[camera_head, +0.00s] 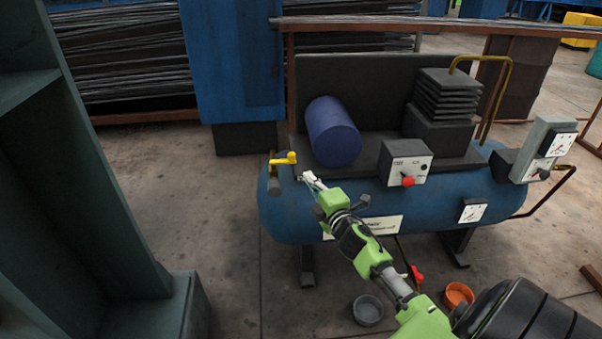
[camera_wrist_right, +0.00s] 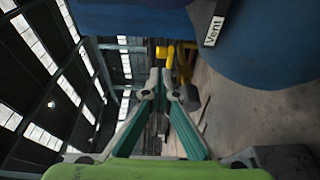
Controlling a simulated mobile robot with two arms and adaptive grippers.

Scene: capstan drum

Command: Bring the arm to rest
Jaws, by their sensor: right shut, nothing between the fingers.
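My right gripper (camera_head: 311,178) is at the left end of a blue compressor tank (camera_head: 300,224), close to a yellow valve handle (camera_head: 283,158). Its green and black arm reaches in from the bottom right. In the right wrist view the two fingers of my right gripper (camera_wrist_right: 159,82) meet at the tips with nothing between them. The yellow valve (camera_wrist_right: 165,54) shows just beyond the tips there, and I cannot tell whether they touch it. The blue tank (camera_wrist_right: 265,50) is beside the fingers on the right, with a label reading "Vent" (camera_wrist_right: 214,31). My left gripper is not in view.
A control box (camera_head: 405,162) with a red knob and a blue cylinder (camera_head: 333,131) stand on the compressor. A grey bowl (camera_head: 368,310) and an orange bowl (camera_head: 458,295) are on the floor in front. A dark green shelf (camera_head: 95,200) stands at left. Floor between shelf and tank is clear.

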